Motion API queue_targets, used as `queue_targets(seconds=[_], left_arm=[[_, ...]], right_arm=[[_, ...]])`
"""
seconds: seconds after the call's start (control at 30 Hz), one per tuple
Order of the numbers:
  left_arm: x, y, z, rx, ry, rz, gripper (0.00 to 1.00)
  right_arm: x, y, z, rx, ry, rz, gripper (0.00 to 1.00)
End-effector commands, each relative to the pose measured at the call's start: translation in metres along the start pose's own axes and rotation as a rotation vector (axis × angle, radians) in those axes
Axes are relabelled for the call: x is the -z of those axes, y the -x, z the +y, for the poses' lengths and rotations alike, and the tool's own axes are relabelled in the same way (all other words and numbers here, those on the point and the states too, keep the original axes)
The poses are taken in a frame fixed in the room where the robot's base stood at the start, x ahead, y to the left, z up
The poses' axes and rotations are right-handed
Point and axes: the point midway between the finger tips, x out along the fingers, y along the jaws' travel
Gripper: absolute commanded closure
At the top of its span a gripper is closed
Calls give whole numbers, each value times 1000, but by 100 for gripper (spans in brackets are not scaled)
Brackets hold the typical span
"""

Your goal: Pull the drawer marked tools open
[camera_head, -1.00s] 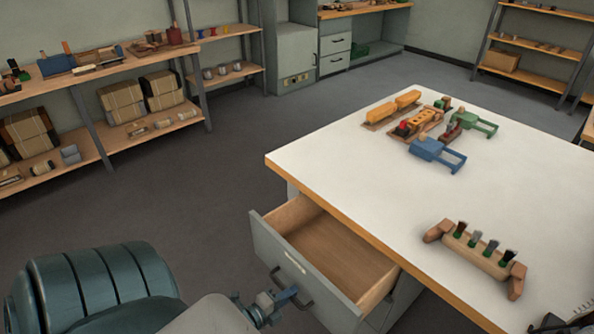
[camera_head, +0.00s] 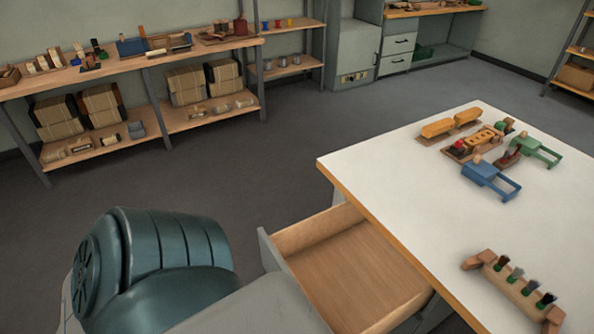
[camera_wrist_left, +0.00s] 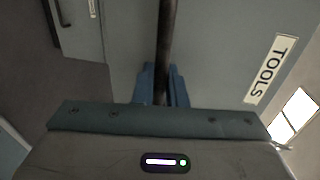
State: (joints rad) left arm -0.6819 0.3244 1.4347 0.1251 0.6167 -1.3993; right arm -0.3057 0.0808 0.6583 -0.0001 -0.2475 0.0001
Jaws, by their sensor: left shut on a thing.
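The drawer (camera_head: 345,270) stands pulled out from under the white table, and its wooden inside looks empty. In the left wrist view its grey front carries the label TOOLS (camera_wrist_left: 270,68). My left gripper (camera_wrist_left: 163,88) is shut on the dark bar handle (camera_wrist_left: 166,40) of that drawer, with blue fingers on both sides of the bar. In the head view my left arm covers the drawer front, and the gripper and handle are hidden. My right gripper is not in view.
The white table (camera_head: 420,190) holds a wooden rack with brushes (camera_head: 515,285), blue (camera_head: 487,177) and green clamp-like tools, and wooden blocks. Shelves (camera_head: 200,55) with boxes line the back wall. Grey floor (camera_head: 230,150) is clear left of the drawer.

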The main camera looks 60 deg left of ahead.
Motion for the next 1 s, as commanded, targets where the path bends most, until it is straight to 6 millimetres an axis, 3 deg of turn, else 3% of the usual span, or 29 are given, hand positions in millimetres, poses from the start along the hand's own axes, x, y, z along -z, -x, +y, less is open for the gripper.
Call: queue_targets(seconds=[0.2,0.63,0.67,0.73,1.0], left_arm=[[0,23,5,-5,0,-1,100],[0,26,6,-2,0,-1,100],[0,26,6,-2,0,-1,85],[0,26,6,-2,0,-1,71],[0,26,5,-1,0,-1,71]], right_arm=[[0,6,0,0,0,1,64],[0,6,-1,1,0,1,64],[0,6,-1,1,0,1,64],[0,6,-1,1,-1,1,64],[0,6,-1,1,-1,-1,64]])
